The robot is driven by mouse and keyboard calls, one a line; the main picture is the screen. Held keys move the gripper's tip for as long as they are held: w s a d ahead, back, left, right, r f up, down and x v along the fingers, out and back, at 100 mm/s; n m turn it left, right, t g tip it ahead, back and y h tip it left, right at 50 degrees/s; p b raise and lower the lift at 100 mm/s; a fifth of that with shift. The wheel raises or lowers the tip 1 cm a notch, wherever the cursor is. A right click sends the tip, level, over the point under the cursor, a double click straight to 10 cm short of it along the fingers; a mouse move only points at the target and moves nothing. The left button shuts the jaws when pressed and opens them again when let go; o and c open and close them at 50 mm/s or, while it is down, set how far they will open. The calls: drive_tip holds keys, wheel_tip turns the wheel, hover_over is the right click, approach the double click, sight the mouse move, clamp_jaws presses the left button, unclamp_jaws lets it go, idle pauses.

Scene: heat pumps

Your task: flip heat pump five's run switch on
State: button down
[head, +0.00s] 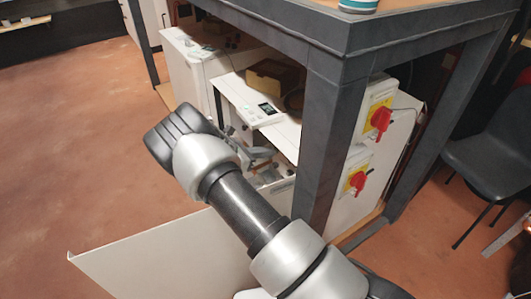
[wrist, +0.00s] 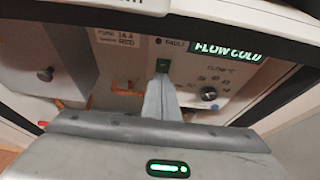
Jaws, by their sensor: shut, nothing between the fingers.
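In the wrist view, my gripper (wrist: 161,80) has its fingers closed together, with nothing between them. The tips are at a small dark switch with a green face (wrist: 162,66), on the heat pump's control panel (wrist: 188,76). I cannot tell whether they touch it, and they hide its lower part. A lit green "FLOW COLD" display (wrist: 228,50) and a "FAULT" label (wrist: 174,43) are above it. In the head view, my gripper (head: 268,155) reaches into the open front of a white heat pump (head: 281,135) under the bench. No pump number is legible.
A bench leg (head: 322,130) stands close to my arm. Two red rotary switches (head: 380,118) are to its right. A white panel (head: 165,255) extends low at left.

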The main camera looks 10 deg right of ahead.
drive_tip(key=shift+d+r, duration=0.1)
drive_tip(key=shift+d, duration=0.05)
drive_tip(key=shift+d+r+p, duration=0.15)
drive_tip(key=shift+r+p, duration=0.35)
drive_tip(key=shift+r, duration=0.35)
